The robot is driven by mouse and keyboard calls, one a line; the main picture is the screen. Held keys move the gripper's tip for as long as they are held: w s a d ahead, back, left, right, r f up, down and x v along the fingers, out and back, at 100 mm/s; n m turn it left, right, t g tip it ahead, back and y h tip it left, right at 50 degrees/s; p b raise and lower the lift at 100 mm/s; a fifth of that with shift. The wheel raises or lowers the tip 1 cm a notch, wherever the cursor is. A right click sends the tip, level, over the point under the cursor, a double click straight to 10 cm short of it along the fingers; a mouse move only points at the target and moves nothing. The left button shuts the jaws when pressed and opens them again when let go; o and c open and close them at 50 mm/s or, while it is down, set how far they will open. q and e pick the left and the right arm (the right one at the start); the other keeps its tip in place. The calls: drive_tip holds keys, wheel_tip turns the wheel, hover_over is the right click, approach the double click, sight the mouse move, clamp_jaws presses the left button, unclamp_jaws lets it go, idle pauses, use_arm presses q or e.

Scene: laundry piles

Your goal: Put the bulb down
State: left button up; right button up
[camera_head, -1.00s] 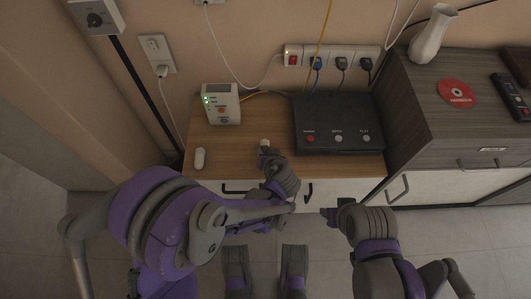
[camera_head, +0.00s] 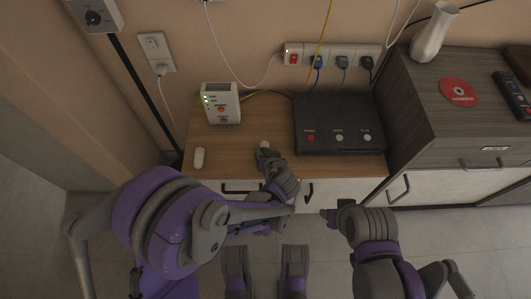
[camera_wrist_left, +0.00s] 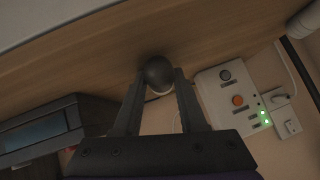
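My left gripper (camera_head: 266,152) is over the wooden top of the low cabinet (camera_head: 235,165), near its front edge. In the left wrist view its two fingers close in on the bulb (camera_wrist_left: 158,72), which shows as a dark rounded end with a pale rim below. In the head view only a small pale bit of the bulb (camera_head: 264,144) shows at the fingertips. Whether it touches the wood is hard to tell. My right gripper (camera_head: 328,215) is in front of the cabinet, apart from everything; its fingers are too small to read.
A white box with green lights (camera_head: 221,103) stands behind left. A small white rounded object (camera_head: 199,158) lies left of my left gripper. A black box with buttons (camera_head: 337,124) fills the right side. Bare wood lies between them. A power strip (camera_head: 335,57) is on the wall.

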use_arm(q)
drive_tip(key=shift+s, duration=0.1)
drive_tip(key=p+v, duration=0.4)
drive_tip(key=v, duration=0.8)
drive_tip(key=shift+w+r, duration=0.2)
drive_tip(key=shift+r, duration=0.3)
drive_tip(key=s+a+r+g, duration=0.2)
drive_tip(key=a, duration=0.5)
drive_tip(key=s+a+r+g, duration=0.1)
drive_tip(key=s+a+g, duration=0.15)
drive_tip(key=a, duration=0.45)
drive_tip(key=s+a+r+n+h, duration=0.1)
drive_tip(key=s+a+r+h, duration=0.1)
drive_tip(key=s+a, duration=0.4)
drive_tip(key=s+r, duration=0.1)
drive_tip(key=s, duration=0.3)
drive_tip(key=shift+a, duration=0.2)
drive_tip(key=shift+r+g, duration=0.1)
drive_tip(key=shift+g, duration=0.15)
